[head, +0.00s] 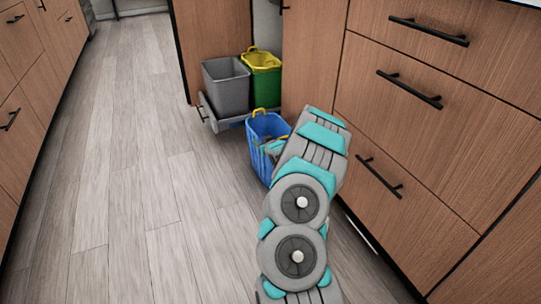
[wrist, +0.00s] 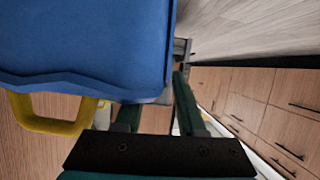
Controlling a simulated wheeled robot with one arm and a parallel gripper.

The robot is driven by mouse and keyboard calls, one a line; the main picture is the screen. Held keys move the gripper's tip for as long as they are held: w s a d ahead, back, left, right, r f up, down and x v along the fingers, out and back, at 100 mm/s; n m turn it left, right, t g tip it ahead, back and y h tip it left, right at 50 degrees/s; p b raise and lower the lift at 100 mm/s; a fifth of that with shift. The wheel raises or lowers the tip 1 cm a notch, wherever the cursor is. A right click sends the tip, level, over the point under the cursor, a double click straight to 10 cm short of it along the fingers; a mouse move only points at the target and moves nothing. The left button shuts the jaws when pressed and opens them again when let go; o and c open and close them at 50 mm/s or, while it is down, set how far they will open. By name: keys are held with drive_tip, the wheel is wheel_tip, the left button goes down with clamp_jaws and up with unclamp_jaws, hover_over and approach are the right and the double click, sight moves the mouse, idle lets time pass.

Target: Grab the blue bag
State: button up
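The blue bag (head: 258,160), with yellow handles, stands below the front of the pulled-out bin rack in the head view, partly hidden behind my arm. In the wrist view the blue bag (wrist: 85,45) fills the upper left, very close, with one yellow handle loop (wrist: 50,122) at its lower edge. My gripper (wrist: 162,95) has its two dark green fingers apart. One finger runs up behind the bag's edge, its tip hidden. The other is just right of the bag's side. I cannot tell whether either finger touches the bag. In the head view my gripper is mostly hidden by my arm.
A grey bin (head: 226,88) and a green bin with a yellow rim (head: 262,80) stand on the pulled-out rack (head: 207,113). Wooden drawers (head: 425,130) with black handles rise close on the right. Clear floor (head: 125,170) lies to the left.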

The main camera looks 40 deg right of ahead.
drive_tip(key=shift+x, duration=1)
drive_tip(key=shift+c, duration=0.4)
clamp_jaws()
